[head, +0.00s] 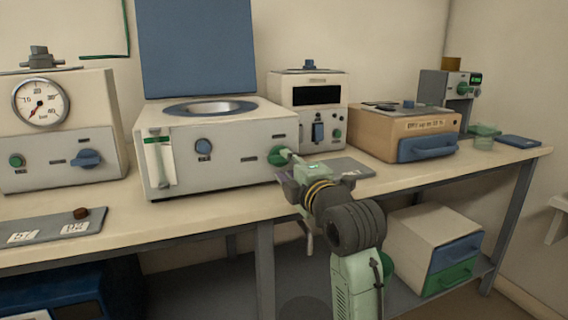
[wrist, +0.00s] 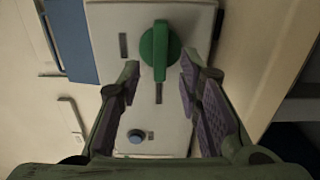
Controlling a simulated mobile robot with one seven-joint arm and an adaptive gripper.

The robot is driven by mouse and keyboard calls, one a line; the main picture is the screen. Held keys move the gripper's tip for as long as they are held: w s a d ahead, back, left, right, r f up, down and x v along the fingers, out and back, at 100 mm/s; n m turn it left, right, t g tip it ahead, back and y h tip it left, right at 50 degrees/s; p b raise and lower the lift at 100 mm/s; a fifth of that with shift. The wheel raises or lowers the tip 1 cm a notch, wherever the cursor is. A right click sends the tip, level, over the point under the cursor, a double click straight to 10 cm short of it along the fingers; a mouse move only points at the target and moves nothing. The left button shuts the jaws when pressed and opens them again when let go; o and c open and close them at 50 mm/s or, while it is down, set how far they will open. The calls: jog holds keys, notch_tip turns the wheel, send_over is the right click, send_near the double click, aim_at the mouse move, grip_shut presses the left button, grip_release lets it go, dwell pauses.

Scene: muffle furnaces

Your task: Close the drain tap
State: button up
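The drain tap is a green round knob with a bar handle (wrist: 160,50) on the front of the white bath unit (head: 225,166). In the head view the tap (head: 278,156) is at the right of that front, partly hidden by my gripper. In the wrist view its bar runs up and down the picture, its lower end towards a dark mark (wrist: 158,93); another mark (wrist: 123,45) is at its left. My gripper (wrist: 159,72) is open, its fingers on either side of the bar's lower end. I see no clear contact.
A blue knob (head: 203,146) is on the same front, left of the tap. A blue lid (head: 196,45) stands up behind. A grey plate (head: 345,168) lies on the bench to the right. A gauge unit (head: 60,130) stands left, a tan box (head: 385,130) right.

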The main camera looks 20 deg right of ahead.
jog(key=s, duration=0.9)
jog(key=shift+d, duration=0.15)
